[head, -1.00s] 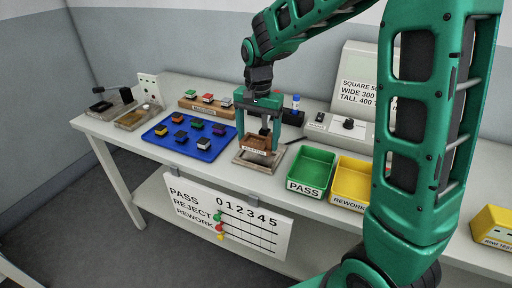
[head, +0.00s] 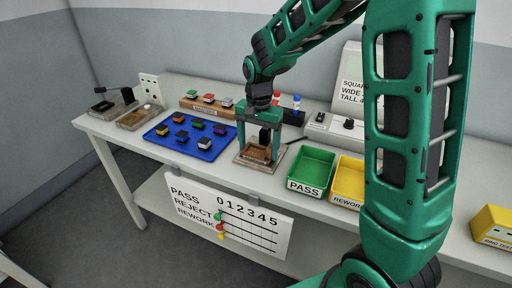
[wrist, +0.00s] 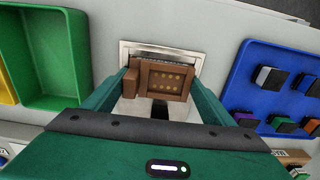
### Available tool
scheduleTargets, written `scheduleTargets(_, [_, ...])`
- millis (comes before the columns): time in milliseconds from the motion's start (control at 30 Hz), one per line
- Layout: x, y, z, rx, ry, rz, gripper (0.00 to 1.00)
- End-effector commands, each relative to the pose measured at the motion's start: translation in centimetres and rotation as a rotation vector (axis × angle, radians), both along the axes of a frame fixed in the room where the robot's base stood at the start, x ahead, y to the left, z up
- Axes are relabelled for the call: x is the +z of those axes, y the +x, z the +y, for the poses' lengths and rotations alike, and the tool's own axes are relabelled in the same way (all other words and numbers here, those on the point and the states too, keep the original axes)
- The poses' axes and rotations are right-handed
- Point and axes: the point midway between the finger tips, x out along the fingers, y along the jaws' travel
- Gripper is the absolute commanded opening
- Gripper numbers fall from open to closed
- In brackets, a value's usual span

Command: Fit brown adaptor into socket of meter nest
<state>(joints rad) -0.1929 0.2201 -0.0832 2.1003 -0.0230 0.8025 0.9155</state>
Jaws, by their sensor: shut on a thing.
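My gripper (head: 258,150) is shut on the brown adaptor (head: 256,153), directly over the meter nest (head: 239,157) on the bench. In the wrist view the brown adaptor (wrist: 166,79) lies between my two green fingers, with rows of gold contacts on its face and a smaller brown block at its left side. The pale metal rim of the nest (wrist: 158,46) shows behind it. The nest's socket is hidden under the adaptor and my fingers. I cannot tell how far the adaptor sits in it.
A green PASS bin (head: 306,170) and a yellow REWORK bin (head: 348,180) stand to the right of the nest. A blue tray (head: 196,146) with several small connectors lies to the left. A rack with red and blue-capped items (head: 295,112) stands behind.

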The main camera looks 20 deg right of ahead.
Motion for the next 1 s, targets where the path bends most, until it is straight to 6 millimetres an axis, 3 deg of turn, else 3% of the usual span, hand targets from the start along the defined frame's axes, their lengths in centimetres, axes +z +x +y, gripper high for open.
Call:
scheduleTargets(67, [-1.1,-0.3,0.0,0.001,0.000,0.013,0.50])
scheduleTargets(100, [-1.2,-0.3,0.0,0.001,0.000,0.014,0.88])
scheduleTargets(167, [-1.3,-0.3,0.0,0.001,0.000,0.017,0.97])
scheduleTargets(767, [-1.2,0.1,-0.3,-0.005,-0.003,0.022,0.97])
scheduleTargets(867, [-0.1,0.1,-0.3,-0.006,-0.004,0.020,0.97])
scheduleTargets(1000, [2.8,-0.1,-0.3,-0.007,-0.003,0.010,0.97])
